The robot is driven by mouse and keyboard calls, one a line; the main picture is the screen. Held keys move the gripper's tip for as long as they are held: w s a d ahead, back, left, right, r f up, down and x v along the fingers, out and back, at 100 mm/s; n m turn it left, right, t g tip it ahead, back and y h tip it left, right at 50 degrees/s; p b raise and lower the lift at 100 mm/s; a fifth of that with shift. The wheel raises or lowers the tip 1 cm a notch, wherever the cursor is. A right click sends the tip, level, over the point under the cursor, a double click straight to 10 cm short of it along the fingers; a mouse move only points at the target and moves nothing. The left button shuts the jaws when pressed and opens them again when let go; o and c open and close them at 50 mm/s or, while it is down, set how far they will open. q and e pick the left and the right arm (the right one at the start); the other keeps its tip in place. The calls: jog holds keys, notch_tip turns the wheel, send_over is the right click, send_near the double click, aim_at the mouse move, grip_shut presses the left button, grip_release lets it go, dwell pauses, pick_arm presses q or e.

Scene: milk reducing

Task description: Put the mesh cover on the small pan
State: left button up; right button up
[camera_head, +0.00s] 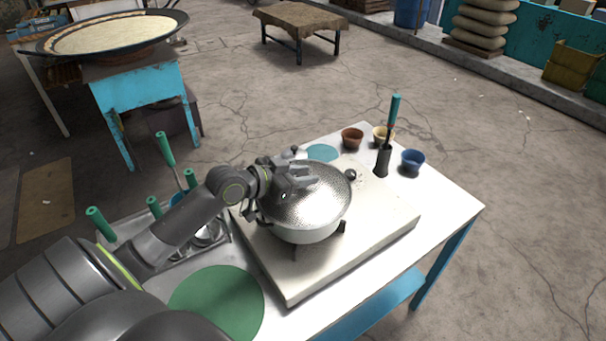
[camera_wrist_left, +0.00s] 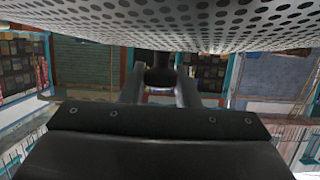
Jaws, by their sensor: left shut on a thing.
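The perforated metal mesh cover (camera_head: 325,205) is over the small pale pan (camera_head: 305,236) on the white stove top. From the head view I cannot tell whether it rests on the rim or hangs just above it. My left gripper (camera_head: 295,178) is at the cover's upper left side and hides part of it. In the left wrist view, the gripper's fingers (camera_wrist_left: 160,88) are shut on a dark handle (camera_wrist_left: 160,72), and the mesh cover (camera_wrist_left: 200,22) fills the top. My right gripper is not seen.
A green round mat (camera_head: 218,302) lies at front left of the table. A dark holder (camera_head: 383,160) with a green-handled tool stands behind right, near brown (camera_head: 352,138), yellow (camera_head: 381,133) and blue (camera_head: 413,160) cups. Several green-handled tools stand at the left. The stove's right side is clear.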

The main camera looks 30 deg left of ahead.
pick_arm(q)
jog(key=shift+f, duration=0.25)
jog(key=o, duration=1.1)
jog(key=shift+o, duration=0.2)
jog(key=shift+s+a, duration=0.1)
jog(key=shift+s, duration=0.05)
jog(key=shift+s+a+r, duration=0.1)
jog(key=shift+s, duration=0.1)
jog(key=v, duration=0.7)
jog(key=shift+s+a+r, duration=0.15)
jog(key=shift+s+r, duration=0.05)
jog(key=shift+s, duration=0.1)
jog(key=p+v, duration=0.7)
jog(key=v, duration=0.2)
